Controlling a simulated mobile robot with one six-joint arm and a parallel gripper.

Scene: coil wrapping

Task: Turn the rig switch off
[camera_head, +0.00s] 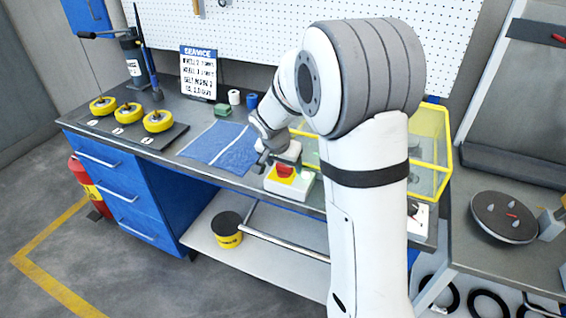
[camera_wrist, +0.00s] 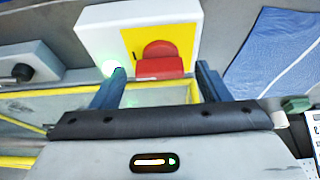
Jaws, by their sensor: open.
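The rig switch is a white box (camera_head: 290,187) with a yellow plate and a red handle (camera_head: 285,171), near the front edge of the bench. In the wrist view the red handle (camera_wrist: 160,62) sits on the yellow plate (camera_wrist: 131,38), and a green light (camera_wrist: 110,68) glows on the box beside it. My gripper (camera_head: 263,160) is just by the switch. In the wrist view its open fingers (camera_wrist: 160,74) stand either side of the red handle. Whether a finger touches the handle I cannot tell.
A yellow-framed clear guard (camera_head: 436,145) stands right of the switch, partly behind my arm. A second white box with a black knob (camera_wrist: 22,72) shows in the wrist view. A blue cloth (camera_head: 218,145) and a tray with yellow wheels (camera_head: 118,130) lie to the left.

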